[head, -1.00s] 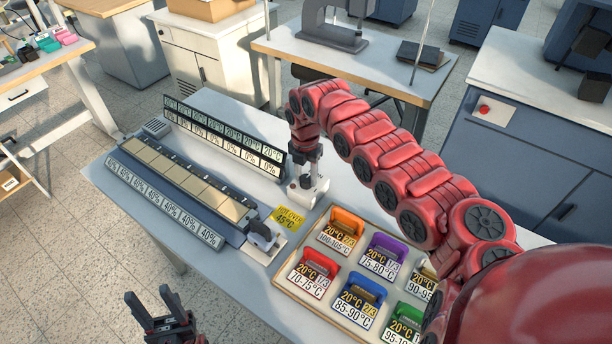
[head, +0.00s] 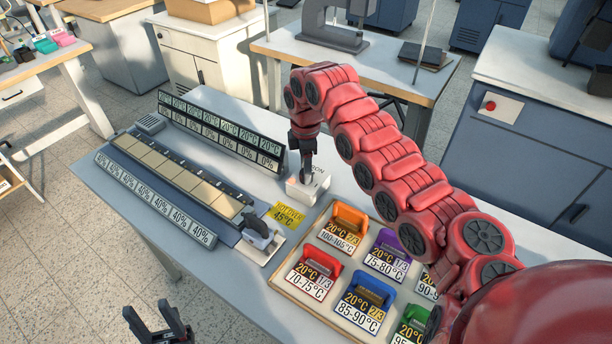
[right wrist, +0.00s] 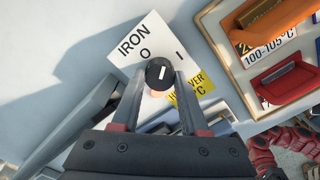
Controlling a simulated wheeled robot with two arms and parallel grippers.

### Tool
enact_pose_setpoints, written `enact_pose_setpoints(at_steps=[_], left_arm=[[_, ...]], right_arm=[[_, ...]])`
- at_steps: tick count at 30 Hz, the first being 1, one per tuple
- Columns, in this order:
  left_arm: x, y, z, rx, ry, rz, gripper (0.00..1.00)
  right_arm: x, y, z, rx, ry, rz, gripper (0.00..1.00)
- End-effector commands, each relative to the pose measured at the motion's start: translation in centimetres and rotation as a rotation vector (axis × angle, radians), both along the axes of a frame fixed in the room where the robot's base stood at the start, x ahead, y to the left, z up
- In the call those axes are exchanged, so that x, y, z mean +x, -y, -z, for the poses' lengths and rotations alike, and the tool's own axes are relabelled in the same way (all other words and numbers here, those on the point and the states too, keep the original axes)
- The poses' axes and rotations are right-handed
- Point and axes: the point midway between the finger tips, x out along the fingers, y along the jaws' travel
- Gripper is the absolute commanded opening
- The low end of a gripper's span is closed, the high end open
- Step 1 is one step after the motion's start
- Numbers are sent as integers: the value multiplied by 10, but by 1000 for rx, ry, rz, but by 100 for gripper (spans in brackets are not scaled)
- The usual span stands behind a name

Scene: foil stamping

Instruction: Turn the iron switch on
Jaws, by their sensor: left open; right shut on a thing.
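The iron switch (head: 310,188) is a white box at the right end of the long display panel on the table. In the right wrist view its white plate (right wrist: 128,32) reads "IRON", with "O" and "I" marks. Its round black knob (right wrist: 160,73) has a white pointer line that points up, roughly between the two marks. My right gripper (right wrist: 160,82) is shut on the knob, one finger on each side. In the head view my right gripper (head: 304,172) is above the box and hides the knob. My left gripper (head: 157,318) is open and empty at the bottom left, off the table's front edge.
A wooden tray (head: 283,278) with several coloured, labelled holders lies right of the switch. A long heater strip (head: 180,178) lies to the left.

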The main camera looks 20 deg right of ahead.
Motion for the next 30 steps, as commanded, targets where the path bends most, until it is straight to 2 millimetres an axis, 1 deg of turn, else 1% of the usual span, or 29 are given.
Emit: enact_pose_setpoints(at_steps=[1,3,9,18,24,30], left_arm=[[0,0,10,0,0,0,50],[0,0,16,0,0,0,50],[0,0,25,0,0,0,50],[0,0,27,0,0,0,50],[0,0,27,0,0,0,50],[0,0,28,0,0,0,50]], right_arm=[[2,0,4,1,8,42,0],[1,0,4,0,4,109,0],[2,0,1,1,6,289,0],[2,1,-1,1,4,501,0],[2,1,-1,1,4,584,0],[2,1,-1,1,4,621,0]])
